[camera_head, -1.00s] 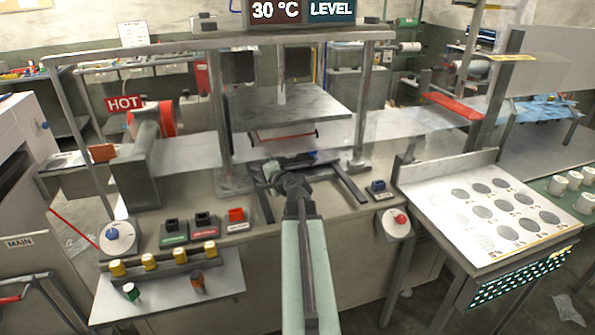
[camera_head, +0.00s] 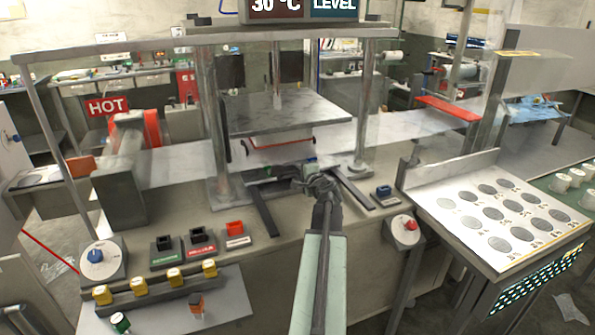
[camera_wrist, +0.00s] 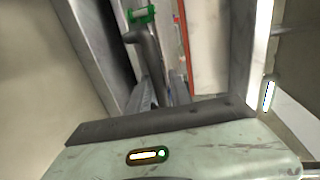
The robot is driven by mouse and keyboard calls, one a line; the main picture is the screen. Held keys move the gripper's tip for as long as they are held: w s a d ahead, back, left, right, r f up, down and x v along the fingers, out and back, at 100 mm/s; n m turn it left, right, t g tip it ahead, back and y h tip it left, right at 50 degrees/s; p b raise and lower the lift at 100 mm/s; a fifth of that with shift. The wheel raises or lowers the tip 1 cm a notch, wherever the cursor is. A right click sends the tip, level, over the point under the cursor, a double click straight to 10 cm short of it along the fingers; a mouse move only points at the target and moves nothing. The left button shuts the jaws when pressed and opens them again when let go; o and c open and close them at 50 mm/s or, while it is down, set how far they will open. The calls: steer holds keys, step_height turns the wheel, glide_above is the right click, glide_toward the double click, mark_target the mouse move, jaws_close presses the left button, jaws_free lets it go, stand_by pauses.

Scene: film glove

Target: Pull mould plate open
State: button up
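The press stands ahead with a grey upper platen (camera_head: 285,112). Below it is a pale slab with a red front edge (camera_head: 281,146). A dark plate-like piece (camera_head: 262,174) lies low under the platen, between two dark rails (camera_head: 264,212); I cannot tell for certain that it is the mould plate. My gripper (camera_head: 308,178) is at the front of the press opening, close to the dark piece. In the wrist view, a dark curved bar (camera_wrist: 148,50) with a green piece (camera_wrist: 141,15) lies ahead of my gripper. Its fingers are not clear, and contact cannot be told.
A control panel with a blue knob (camera_head: 96,256) and coloured switches is at front left. A red button (camera_head: 411,225) is on the right front. Upright posts flank the press opening.

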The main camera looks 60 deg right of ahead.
steer(key=x, duration=0.3)
steer(key=shift+d, duration=0.1)
jaws_close()
stand_by(1.3)
